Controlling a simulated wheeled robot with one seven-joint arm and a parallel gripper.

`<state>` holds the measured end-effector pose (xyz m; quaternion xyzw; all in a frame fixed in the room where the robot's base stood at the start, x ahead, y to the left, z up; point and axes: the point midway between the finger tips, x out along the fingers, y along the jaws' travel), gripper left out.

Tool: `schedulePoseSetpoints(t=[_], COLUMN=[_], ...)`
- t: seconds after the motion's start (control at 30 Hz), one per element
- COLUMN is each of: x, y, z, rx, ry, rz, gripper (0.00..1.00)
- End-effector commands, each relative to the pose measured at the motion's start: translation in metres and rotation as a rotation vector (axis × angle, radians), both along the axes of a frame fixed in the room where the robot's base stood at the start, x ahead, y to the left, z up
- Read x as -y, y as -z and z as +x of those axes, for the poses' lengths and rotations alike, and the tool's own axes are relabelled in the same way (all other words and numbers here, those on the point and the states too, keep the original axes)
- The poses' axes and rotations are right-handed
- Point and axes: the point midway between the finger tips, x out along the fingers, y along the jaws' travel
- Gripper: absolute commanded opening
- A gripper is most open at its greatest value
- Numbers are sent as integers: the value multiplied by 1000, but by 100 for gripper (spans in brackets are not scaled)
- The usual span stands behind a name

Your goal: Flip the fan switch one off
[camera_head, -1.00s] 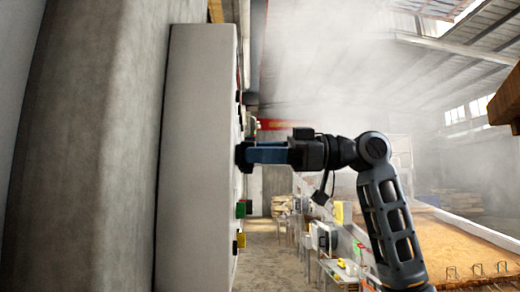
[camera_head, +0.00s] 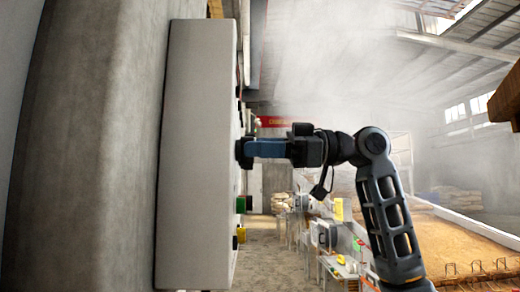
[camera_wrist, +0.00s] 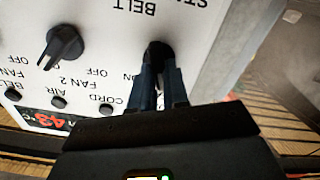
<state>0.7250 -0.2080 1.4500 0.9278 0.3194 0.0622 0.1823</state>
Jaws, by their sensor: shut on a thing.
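The pale grey control box (camera_head: 200,150) is seen edge-on in the head view, with its knobs and buttons on the right-hand face. My gripper (camera_head: 247,149) reaches it from the right, with its blue-grey fingers at the face. In the wrist view my gripper (camera_wrist: 159,72) is shut on a dark rotary switch (camera_wrist: 157,50), whose lower part the fingers hide. Upside-down "ON" shows left of the fingers, and this switch's own name label is hidden. A similar dark knob (camera_wrist: 62,47) stands to its left, by the label "FAN 2".
Small dark buttons (camera_wrist: 58,102) line the panel below the knobs in the wrist view, near a red number display (camera_wrist: 50,121). A green button (camera_head: 243,204) sits below my gripper in the head view. A concrete pillar (camera_head: 85,150) stands left of the box.

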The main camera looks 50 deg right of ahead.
Motion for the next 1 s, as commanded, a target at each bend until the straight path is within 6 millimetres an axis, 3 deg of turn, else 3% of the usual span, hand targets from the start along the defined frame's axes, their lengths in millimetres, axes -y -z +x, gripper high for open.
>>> schedulePoseSetpoints(t=[0.4,0.77,0.8,1.0], x=[-1,-1,-1,-1], y=[4,1,2,1], z=[-1,-2,-1,-1], rx=[187,201,201,201], ry=[-1,0,0,1], rz=[-236,-258,-258,-257], gripper=[0,0,18,37])
